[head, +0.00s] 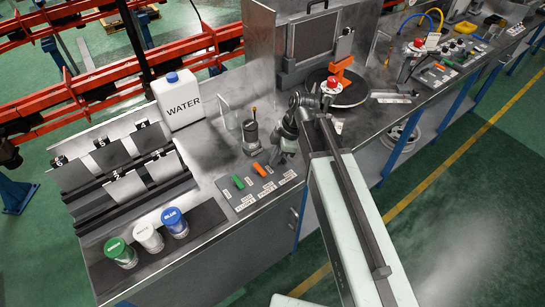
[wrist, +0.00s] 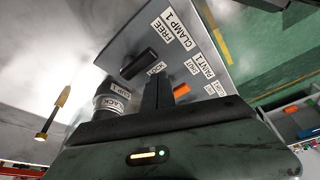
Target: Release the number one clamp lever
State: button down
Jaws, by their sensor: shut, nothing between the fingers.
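The number one clamp lever is the dark lever (wrist: 140,65) on the sloped grey panel (wrist: 197,47) in the wrist view. It lies between the FREE lettering and another label, below the CLAMP 1 label. My gripper (wrist: 158,80) is shut and empty, its dark fingers pointing at the panel just below and right of the lever. I cannot tell whether they touch it. In the head view my gripper (head: 275,156) is low over the back right part of the panel (head: 246,199), and the clamp lever is hidden there.
An orange switch (head: 259,168) and a green switch (head: 238,181) sit on the same panel, close to my gripper. A dark cylindrical fixture (head: 250,134) stands behind it. Green, white and blue jars (head: 174,222) stand at the front left. A water canister (head: 178,98) is further back.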

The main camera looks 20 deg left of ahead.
aim_at(282, 161)
jog(key=shift+s+d, duration=0.2)
jog(key=shift+s, duration=0.45)
jog(key=shift+r, duration=0.15)
jog(key=w+p+v, duration=0.1)
jog(key=p+v, duration=0.8)
jog(key=shift+w+a+r, duration=0.25)
jog(key=shift+a+r, duration=0.05)
jog(key=shift+r, duration=0.05)
